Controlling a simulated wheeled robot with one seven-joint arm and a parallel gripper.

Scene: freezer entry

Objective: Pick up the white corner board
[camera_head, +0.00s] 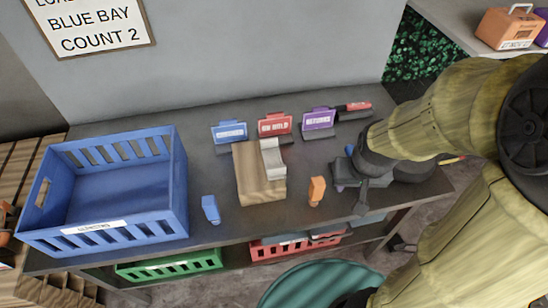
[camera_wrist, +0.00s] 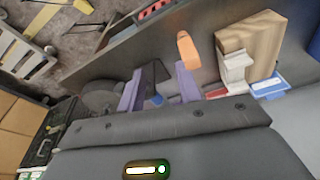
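The white corner board (camera_head: 272,158) is a pale angled piece resting at the right edge of a wooden block (camera_head: 256,186) on the dark bench. In the wrist view the corner board (camera_wrist: 235,69) shows at right, against the wooden block (camera_wrist: 252,42). My gripper (camera_head: 350,184) is over the right part of the bench, to the right of the board and apart from it. In the wrist view my gripper (camera_wrist: 160,87) shows two spread fingers with nothing held between them.
An orange item (camera_head: 317,191) stands between block and gripper. A blue item (camera_head: 210,209) and a large blue crate (camera_head: 110,215) are left. Blue (camera_head: 229,131), red (camera_head: 275,125) and purple (camera_head: 318,119) signs stand behind. Green (camera_head: 170,265) and red (camera_head: 290,247) crates sit below.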

